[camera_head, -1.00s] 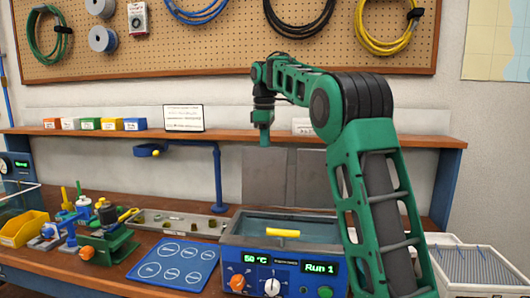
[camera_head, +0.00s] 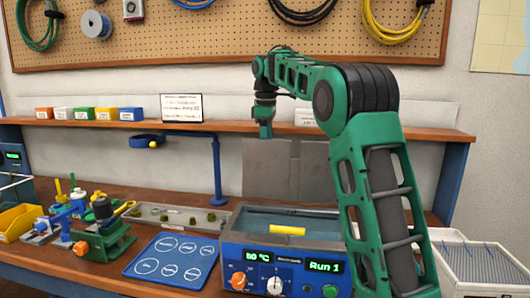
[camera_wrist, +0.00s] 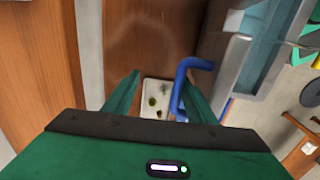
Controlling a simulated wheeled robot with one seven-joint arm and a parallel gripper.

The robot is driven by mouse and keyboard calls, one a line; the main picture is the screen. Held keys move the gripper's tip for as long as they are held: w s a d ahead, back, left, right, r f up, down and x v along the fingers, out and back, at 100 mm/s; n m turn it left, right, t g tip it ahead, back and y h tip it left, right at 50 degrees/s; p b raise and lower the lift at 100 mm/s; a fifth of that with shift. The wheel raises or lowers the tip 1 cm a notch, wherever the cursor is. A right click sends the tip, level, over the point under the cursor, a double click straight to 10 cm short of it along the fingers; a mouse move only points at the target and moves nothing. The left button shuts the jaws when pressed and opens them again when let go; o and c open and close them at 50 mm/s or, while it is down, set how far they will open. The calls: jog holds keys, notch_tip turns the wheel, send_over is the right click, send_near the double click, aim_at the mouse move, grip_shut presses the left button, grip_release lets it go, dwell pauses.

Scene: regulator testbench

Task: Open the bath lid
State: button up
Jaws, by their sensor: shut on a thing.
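The blue bath (camera_head: 280,250) stands on the bench with a dial panel reading "Run 1". Its basin looks uncovered, with teal inside, and a yellow bar (camera_head: 287,230) lies along its front edge. Behind the basin a grey panel, apparently the raised bath lid (camera_head: 268,170), stands upright with a narrow gap down its middle. My gripper (camera_head: 265,132) points down at the panel's top left. It is shut on the lid, though the contact is hard to see. In the wrist view my fingers (camera_wrist: 163,78) stand some way apart, and the bath (camera_wrist: 262,45) is at upper right.
A shelf (camera_head: 300,128) with small coloured boxes runs behind my gripper. A blue post (camera_head: 217,175) with a ring arm stands left of the panel. A tray of small parts (camera_head: 180,217), a blue mat (camera_head: 172,262) and a green fixture (camera_head: 105,240) lie left of the bath.

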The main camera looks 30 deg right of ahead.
jog(key=shift+s+d+r, duration=0.1)
jog(key=shift+d+r, duration=0.15)
jog(key=shift+r, duration=0.15)
jog(key=shift+c, duration=0.4)
jog(key=shift+s+a+r, duration=0.1)
jog(key=shift+a+r, duration=0.05)
jog(key=shift+r, duration=1.6)
jog(key=shift+s+a+r, duration=0.1)
jog(key=shift+a+r, duration=0.05)
jog(key=shift+r, duration=1.55)
jog(key=shift+a+r, duration=0.15)
jog(key=shift+r, duration=1.6)
jog(key=shift+s, duration=0.1)
